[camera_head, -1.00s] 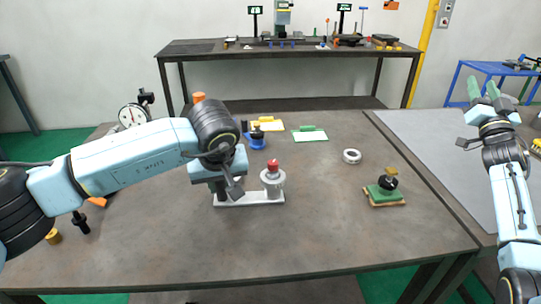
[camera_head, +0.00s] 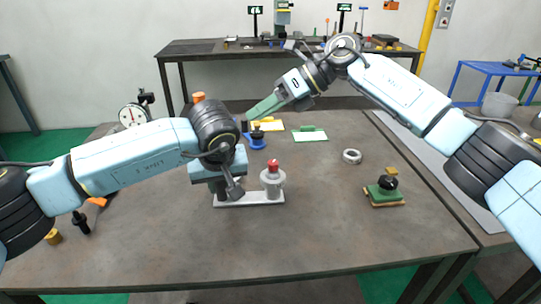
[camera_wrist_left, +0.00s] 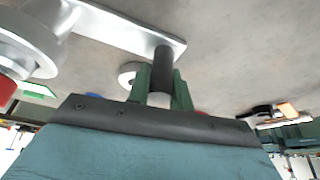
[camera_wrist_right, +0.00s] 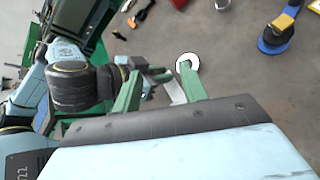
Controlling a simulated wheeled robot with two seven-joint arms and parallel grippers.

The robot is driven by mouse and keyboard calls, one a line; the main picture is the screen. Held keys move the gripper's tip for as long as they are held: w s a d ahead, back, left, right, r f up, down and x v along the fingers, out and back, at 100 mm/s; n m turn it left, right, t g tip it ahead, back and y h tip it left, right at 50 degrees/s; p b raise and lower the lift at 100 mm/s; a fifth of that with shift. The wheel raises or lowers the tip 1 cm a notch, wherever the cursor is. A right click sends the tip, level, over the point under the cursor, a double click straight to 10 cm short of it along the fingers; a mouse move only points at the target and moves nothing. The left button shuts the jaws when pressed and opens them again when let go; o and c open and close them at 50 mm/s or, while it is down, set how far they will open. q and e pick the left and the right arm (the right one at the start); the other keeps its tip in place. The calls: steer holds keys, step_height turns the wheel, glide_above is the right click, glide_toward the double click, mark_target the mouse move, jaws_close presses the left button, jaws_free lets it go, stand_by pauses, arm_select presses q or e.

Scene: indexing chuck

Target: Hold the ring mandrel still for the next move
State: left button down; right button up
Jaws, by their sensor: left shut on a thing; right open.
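A fixture (camera_head: 272,183), which I take to be the ring mandrel, stands on the table with a silver base bar, a grey stepped drum and a red cap. The left wrist view shows its bar (camera_wrist_left: 130,27) and drum (camera_wrist_left: 25,45). My left gripper (camera_wrist_left: 161,78) is shut on a dark post (camera_wrist_left: 162,62) with a white end, standing at the bar's end. In the head view my left wrist hides that grip. My right gripper (camera_head: 263,106) is open and empty, raised above and behind the fixture; its green fingers (camera_wrist_right: 158,82) are spread in the right wrist view.
A blue-based piece (camera_head: 257,142), yellow and green cards (camera_head: 311,135), and a loose pale ring (camera_head: 351,156) lie behind and right of the fixture. A green block with a black knob (camera_head: 385,190) sits farther right. A dial gauge (camera_head: 132,115) stands left. The front middle is clear.

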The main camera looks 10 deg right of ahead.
mark_target(270, 163)
step_height(270, 163, down, 3)
steer(key=s+d+n+h, duration=0.1)
steer(key=d+n+h, duration=0.1)
steer(key=n+h, duration=0.25)
steer(key=s+a+r+n+h, duration=0.1)
steer(key=s+r+n+h, duration=0.4)
steer(key=r+h, duration=0.2)
steer(key=shift+g+y, duration=0.25)
steer(key=shift+g, duration=0.15)
step_height(270, 163, down, 12)
steer(key=shift+a+r, duration=0.15)
steer(key=shift+c, duration=0.2)
jaws_close()
